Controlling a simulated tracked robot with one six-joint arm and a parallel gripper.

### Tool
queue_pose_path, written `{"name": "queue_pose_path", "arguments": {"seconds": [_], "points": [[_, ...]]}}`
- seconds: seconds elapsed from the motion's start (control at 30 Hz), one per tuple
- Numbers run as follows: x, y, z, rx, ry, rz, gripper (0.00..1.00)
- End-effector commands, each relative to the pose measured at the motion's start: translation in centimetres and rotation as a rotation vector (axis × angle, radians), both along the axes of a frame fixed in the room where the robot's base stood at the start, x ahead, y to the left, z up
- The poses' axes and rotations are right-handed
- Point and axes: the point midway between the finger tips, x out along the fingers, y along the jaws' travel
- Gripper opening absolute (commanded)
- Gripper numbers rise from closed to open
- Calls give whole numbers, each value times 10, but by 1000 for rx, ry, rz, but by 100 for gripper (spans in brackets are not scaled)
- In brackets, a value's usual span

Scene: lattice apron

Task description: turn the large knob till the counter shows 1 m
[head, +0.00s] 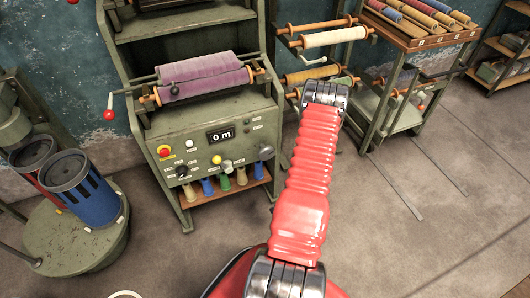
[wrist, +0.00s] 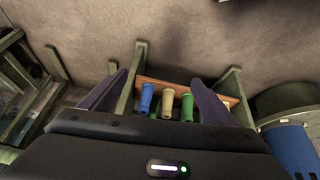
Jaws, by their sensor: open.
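The machine's green front panel (head: 205,152) shows in the head view, with a dark counter (head: 220,135) reading 0 m. A round black knob (head: 182,172) is at its lower left. A grey knob or lever (head: 227,166) is right of a yellow button, and another grey part (head: 266,152) is at the right edge. The black one looks like the large knob, but the sizes are hard to compare. My gripper (wrist: 158,94) is open, its two dark fingers spread in the wrist view. No knob shows between them. The head view does not show my gripper.
Coloured cones (wrist: 167,103) stand on a wooden shelf (wrist: 155,84) under the panel. A red button (head: 164,151) is at the panel's upper left. A blue drum (head: 90,195) stands left of the machine. A yarn rack (head: 400,95) is to the right. The front floor is clear.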

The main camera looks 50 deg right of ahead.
Motion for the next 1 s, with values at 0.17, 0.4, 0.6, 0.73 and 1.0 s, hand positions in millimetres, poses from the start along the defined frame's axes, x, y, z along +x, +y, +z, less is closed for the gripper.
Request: {"name": "queue_pose_path", "arguments": {"seconds": [0.17,0.4,0.6,0.73,1.0], "points": [[4,2,-24,-77,-132,22,82],[26,0,-23,-234,-340,65,82],[53,-13,14,-413,-528,112,82],[68,-29,56,-553,-654,137,82],[73,-39,114,-746,-806,145,82]]}}
